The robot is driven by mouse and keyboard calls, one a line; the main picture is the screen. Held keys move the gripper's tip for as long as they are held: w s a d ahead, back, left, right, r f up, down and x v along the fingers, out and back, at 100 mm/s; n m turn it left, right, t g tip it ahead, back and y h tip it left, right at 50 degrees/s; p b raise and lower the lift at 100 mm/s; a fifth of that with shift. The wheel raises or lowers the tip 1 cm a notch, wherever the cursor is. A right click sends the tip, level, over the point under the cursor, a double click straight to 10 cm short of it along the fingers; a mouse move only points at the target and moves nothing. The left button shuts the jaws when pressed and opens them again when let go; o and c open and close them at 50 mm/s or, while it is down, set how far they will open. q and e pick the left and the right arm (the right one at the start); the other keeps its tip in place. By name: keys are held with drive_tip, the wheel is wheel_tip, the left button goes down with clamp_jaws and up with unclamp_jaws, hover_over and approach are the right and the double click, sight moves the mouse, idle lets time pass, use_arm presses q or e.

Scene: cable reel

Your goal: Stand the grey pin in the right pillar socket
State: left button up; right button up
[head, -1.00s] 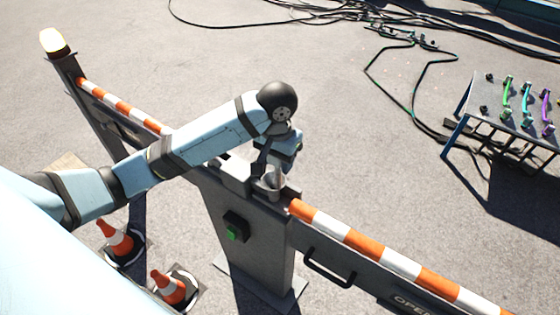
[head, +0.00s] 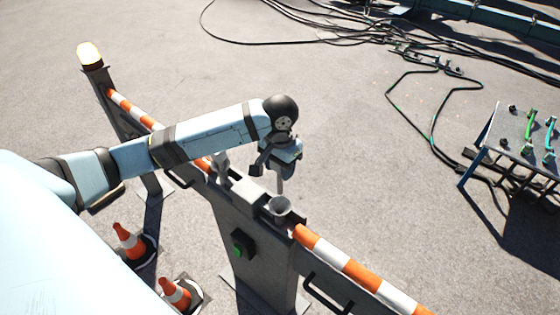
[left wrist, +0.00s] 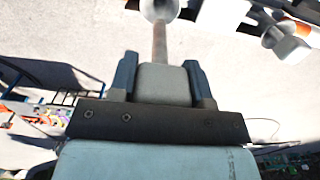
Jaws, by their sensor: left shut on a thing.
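The grey pin (head: 280,184) hangs upright below my left gripper (head: 278,165). In the left wrist view, the fingers (left wrist: 161,84) are shut on the pin's thick grey block, and its thin rod (left wrist: 160,42) points away toward a round cup. That cup is the right pillar socket (head: 280,208), on top of the grey pillar; it also shows in the left wrist view (left wrist: 158,8). The rod's lower end is at or just above the socket mouth; I cannot tell whether it is inside. My right gripper is not in view.
A grey fitting (head: 220,168) stands on the pillar (head: 262,250), left of the socket. Striped barrier rails (head: 360,270) run along both sides. Traffic cones (head: 130,242) stand at lower left. A table with coloured handles (head: 515,125) is at right; cables lie behind.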

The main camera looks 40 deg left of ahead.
sight(279, 194)
use_arm(q)
wheel_tip(279, 194, down, 2)
drive_tip(key=shift+a+f, duration=0.1)
drive_tip(key=shift+f, duration=4.1)
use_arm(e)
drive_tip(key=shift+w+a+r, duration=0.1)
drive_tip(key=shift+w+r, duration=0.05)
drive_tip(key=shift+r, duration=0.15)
use_arm(q)
drive_tip(key=o, duration=1.1)
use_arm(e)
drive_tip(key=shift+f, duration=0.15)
